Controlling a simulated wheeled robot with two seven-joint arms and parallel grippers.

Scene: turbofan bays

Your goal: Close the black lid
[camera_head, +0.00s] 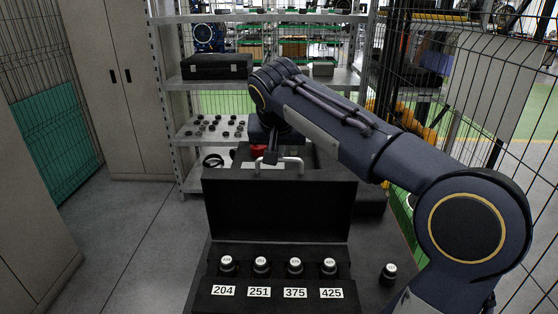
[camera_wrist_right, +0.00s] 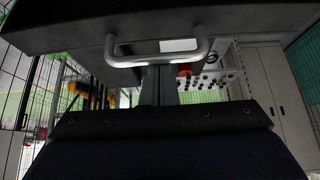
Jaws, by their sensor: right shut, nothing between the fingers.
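The black lid (camera_head: 280,205) of the case stands open, roughly upright, at the back of the case's base (camera_head: 280,300). A light metal handle (camera_head: 292,160) is on its top edge, and the handle also shows in the right wrist view (camera_wrist_right: 158,50). My right arm reaches over from the right. My right gripper (camera_head: 271,156) is shut and empty at the lid's top edge by the handle; contact cannot be told. Its fingers also show in the right wrist view (camera_wrist_right: 159,85), below the handle. My left gripper is not in view.
Several round-topped pieces (camera_head: 261,266) stand in the case behind labels 204, 251, 375 and 425. A similar piece (camera_head: 388,274) stands on the surface to the right. A shelf rack (camera_head: 174,85) with small parts is behind. A wire fence (camera_head: 470,120) runs along the right.

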